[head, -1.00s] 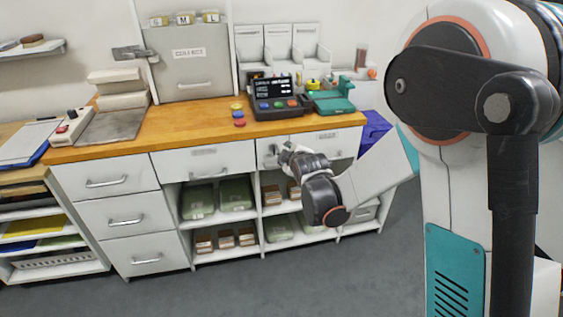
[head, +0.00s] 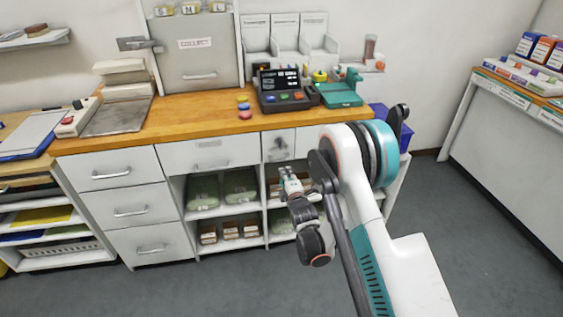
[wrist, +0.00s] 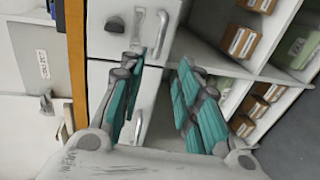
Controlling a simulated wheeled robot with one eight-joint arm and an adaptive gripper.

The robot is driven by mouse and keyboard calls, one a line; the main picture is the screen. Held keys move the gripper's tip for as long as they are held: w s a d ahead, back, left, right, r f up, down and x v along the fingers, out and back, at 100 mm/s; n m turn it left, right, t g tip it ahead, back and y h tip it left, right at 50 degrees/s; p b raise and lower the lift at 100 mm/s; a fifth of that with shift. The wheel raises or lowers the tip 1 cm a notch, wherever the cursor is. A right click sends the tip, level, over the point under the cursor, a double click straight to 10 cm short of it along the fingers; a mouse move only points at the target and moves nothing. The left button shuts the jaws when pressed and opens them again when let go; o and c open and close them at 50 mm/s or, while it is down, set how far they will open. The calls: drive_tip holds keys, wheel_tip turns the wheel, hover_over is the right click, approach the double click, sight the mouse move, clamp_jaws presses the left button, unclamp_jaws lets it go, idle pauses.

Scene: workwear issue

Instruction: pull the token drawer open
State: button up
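A row of white drawers runs under the wooden counter. A narrow drawer (head: 271,155) with a dark knob or latch is in the middle, beside a wider drawer (head: 190,158) on its left. Both look shut; I cannot read their labels, so I cannot tell which is the token drawer. The narrow drawer front (wrist: 107,44) also shows in the wrist view, with its knob, label holder and bar handle (wrist: 163,34). My gripper (head: 289,172) is open and empty, just below and in front of the narrow drawer. Its teal fingers (wrist: 157,66) stand apart, with no handle between them.
Open shelves (head: 263,212) with green packs and brown boxes lie below the drawers. The counter (head: 190,112) holds a keypad terminal (head: 287,94) and a teal device (head: 340,92). A blue bin (head: 403,133) stands behind my arm. Floor is free at right.

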sight(279, 161)
drive_tip(key=b+x, duration=0.2)
drive_tip(key=x, duration=1.1)
drive_tip(key=shift+a, duration=0.1)
clamp_jaws()
